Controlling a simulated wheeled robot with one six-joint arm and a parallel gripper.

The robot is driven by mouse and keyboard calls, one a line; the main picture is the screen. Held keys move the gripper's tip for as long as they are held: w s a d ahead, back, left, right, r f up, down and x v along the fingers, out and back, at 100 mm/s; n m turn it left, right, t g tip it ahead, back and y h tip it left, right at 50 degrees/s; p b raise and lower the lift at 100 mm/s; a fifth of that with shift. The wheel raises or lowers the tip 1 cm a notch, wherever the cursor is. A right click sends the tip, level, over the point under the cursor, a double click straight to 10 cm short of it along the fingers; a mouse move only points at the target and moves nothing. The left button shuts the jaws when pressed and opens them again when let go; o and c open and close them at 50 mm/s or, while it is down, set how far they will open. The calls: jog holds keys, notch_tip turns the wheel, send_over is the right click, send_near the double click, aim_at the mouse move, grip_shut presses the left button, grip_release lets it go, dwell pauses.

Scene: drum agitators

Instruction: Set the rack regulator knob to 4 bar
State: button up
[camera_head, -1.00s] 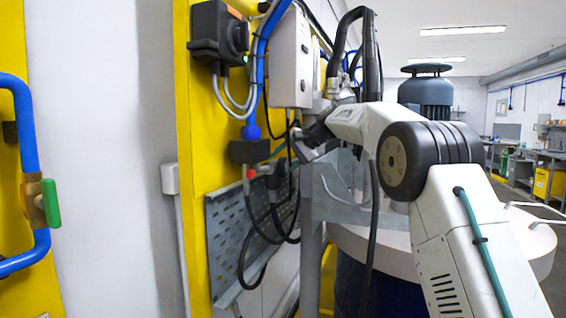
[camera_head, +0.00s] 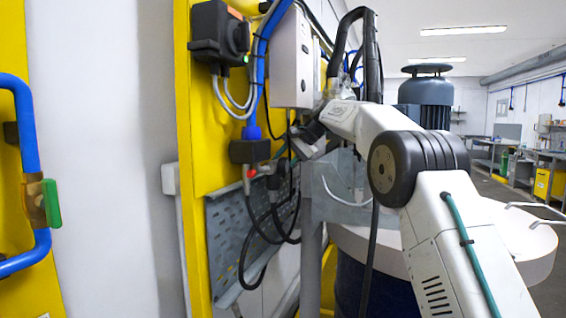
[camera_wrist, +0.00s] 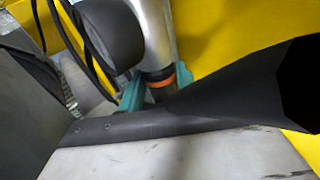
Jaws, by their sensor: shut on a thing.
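In the wrist view, the teal fingertips of my gripper (camera_wrist: 158,92) sit on either side of a dark knob with an orange ring (camera_wrist: 161,77), at the end of a silver cylinder (camera_wrist: 155,30). The gripper is shut on this knob, which I take for the regulator knob. A dark round part (camera_wrist: 98,38), perhaps a gauge, is beside the cylinder. No pressure reading or scale can be made out. In the head view, my gripper (camera_head: 291,147) is at the rack beside the yellow panel, and the knob is hidden or too small to tell.
A yellow panel (camera_head: 195,130) carries a dark switch box (camera_head: 220,38), a blue pipe (camera_head: 262,60) and a grey box (camera_head: 291,60). Black hoses (camera_head: 246,240) hang over a perforated plate (camera_head: 225,220). A drum with a pale lid (camera_head: 515,255) stands behind my arm.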

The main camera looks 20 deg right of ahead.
jog(key=o, duration=1)
jog(key=shift+s+d+t+y, duration=0.1)
jog(key=shift+t+y, duration=0.4)
jog(key=shift+y, duration=0.1)
jog(key=v, duration=0.8)
jog(key=s+a+f+n+g+h, duration=0.1)
jog(key=s+a+f+n, duration=0.1)
jog(key=s, duration=1.1)
jog(key=s+a+f+n+g+h, duration=0.1)
jog(key=s+a, duration=0.3)
jog(key=s, duration=0.9)
jog(key=shift+s+f+n+g+h, duration=0.35)
jog(key=shift+f+n+h, duration=0.2)
jog(key=shift+h, duration=0.25)
